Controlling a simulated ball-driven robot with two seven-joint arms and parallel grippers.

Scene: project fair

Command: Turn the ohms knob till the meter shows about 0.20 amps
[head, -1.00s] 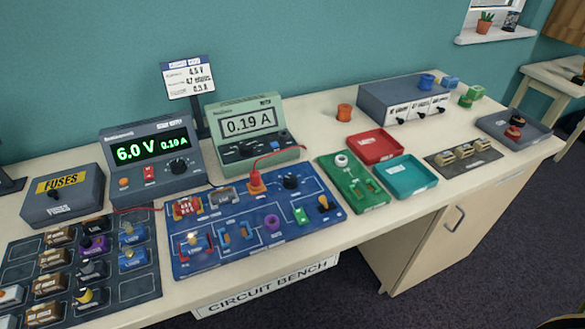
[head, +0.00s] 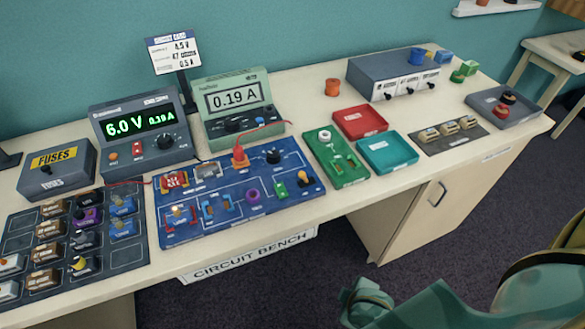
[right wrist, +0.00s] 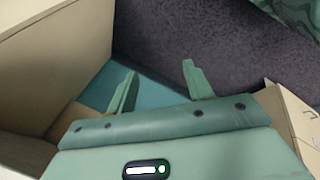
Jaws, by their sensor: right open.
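The green meter (head: 237,110) stands at the back of the bench and reads 0.19 A. The blue circuit board (head: 215,234) lies in front of it. A black round knob (head: 273,156) at the board's upper right looks like the ohms knob; its label is too small to read. My right gripper (head: 364,301) is low at the bottom of the head view, in front of the bench and well away from the knob. In the right wrist view its two fingers (right wrist: 160,88) are apart with nothing between them. My left gripper is not in view.
The power supply (head: 141,136) left of the meter shows 6.0 V and 0.19 A. A parts tray (head: 38,221) lies left of the board. A green board (head: 322,160), red tray (head: 361,122) and teal tray (head: 387,153) lie right of it. A cabinet (head: 400,218) is under the bench.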

